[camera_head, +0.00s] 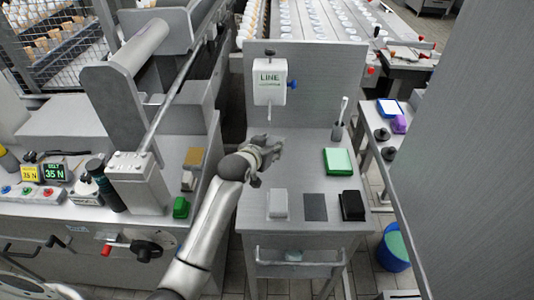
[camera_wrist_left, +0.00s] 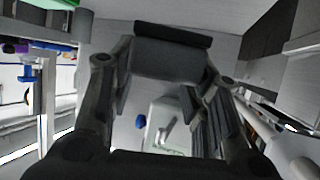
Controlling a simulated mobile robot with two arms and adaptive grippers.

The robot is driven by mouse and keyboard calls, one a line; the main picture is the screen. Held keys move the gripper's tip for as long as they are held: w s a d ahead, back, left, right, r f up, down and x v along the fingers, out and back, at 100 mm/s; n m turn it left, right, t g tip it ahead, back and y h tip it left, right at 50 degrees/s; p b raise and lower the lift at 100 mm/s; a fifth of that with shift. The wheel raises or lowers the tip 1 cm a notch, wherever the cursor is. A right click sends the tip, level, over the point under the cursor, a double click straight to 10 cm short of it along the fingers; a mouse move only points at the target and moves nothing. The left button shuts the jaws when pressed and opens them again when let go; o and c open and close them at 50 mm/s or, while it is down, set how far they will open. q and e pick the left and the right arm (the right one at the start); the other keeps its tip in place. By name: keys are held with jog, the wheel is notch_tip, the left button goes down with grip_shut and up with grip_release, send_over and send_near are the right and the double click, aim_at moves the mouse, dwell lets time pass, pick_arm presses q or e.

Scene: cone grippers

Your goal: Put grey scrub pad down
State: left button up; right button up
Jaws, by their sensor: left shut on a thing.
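My left gripper (camera_head: 262,160) is above the left part of the steel table (camera_head: 300,148). In the left wrist view its fingers (camera_wrist_left: 165,85) are shut on a grey block with a darker strip along one edge, the grey scrub pad (camera_wrist_left: 168,58). In the head view I cannot make out the pad clearly at the gripper. On the table's front part, a light grey block (camera_head: 278,204), a flat dark grey rectangle (camera_head: 315,207) and a black block (camera_head: 352,205) lie in a row. Nothing lies on the rectangle. My right gripper is not in view.
A green tray (camera_head: 338,161) lies at the table's right, near a holder with a brush (camera_head: 338,128). A white LINE dispenser (camera_head: 269,82) hangs on the back panel. A machine with green (camera_head: 181,207) and brown (camera_head: 195,158) blocks stands left. A blue bucket (camera_head: 394,250) is on the floor.

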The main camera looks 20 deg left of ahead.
pick_arm(q)
jog(key=shift+w+a+f, duration=0.45)
jog(key=shift+w+f, duration=0.15)
jog(key=shift+f, duration=0.25)
jog(key=shift+w+a+f, duration=0.25)
jog(key=shift+w+f, duration=0.05)
jog(key=shift+f, duration=0.15)
notch_tip(320, 180, down, 3)
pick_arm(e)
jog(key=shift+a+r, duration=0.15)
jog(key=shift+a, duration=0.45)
pick_arm(q)
jog(key=shift+f, duration=0.15)
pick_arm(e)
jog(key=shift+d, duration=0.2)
pick_arm(q)
jog(key=o, duration=0.8)
jog(key=shift+o, duration=0.2)
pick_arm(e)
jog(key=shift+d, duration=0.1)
